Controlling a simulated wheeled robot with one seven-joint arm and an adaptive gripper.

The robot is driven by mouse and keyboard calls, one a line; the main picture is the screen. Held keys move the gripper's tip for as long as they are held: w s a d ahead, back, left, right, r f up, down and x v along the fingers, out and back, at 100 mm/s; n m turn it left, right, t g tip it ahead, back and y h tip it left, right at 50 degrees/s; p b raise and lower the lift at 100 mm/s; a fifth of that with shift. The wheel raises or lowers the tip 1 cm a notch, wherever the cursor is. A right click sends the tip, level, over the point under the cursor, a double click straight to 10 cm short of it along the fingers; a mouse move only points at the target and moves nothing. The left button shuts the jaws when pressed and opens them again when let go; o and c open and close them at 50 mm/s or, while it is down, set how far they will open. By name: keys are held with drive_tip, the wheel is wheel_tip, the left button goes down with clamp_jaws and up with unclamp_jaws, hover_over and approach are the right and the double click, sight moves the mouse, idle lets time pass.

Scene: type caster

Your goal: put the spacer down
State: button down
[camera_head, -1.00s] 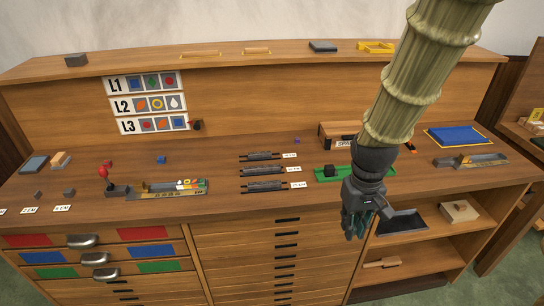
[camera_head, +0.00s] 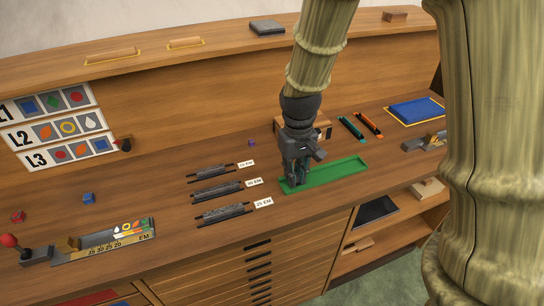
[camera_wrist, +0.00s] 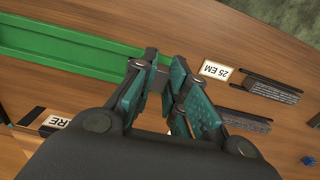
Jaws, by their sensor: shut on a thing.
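My gripper (camera_head: 297,184) points down at the left end of the green tray (camera_head: 345,171) on the worktop. In the wrist view its teal-padded fingers (camera_wrist: 160,78) are closed on a small dark grey block, the spacer (camera_wrist: 157,77), of which only a part shows between the fingertips. The green tray (camera_wrist: 70,48) lies right beside the fingertips there. In the head view the fingers hide the spacer, and I cannot tell whether it touches the tray.
Racks of dark bars (camera_head: 217,190) with EM labels stand left of the tray. A wooden box (camera_head: 322,128) is behind my gripper. The lever gauge (camera_head: 105,243) is at front left.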

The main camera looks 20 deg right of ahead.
drive_tip(key=p, duration=0.3)
hover_over(282, 165)
drive_tip(key=shift+f, duration=0.5)
drive_tip(key=shift+w+d+f+p, duration=0.1)
drive_tip(key=shift+f+p, duration=0.3)
drive_tip(key=shift+f, duration=1.35)
drive_tip(key=c, duration=1.4)
unclamp_jaws()
drive_tip(key=shift+f, duration=0.1)
drive_tip(key=shift+c, duration=0.2)
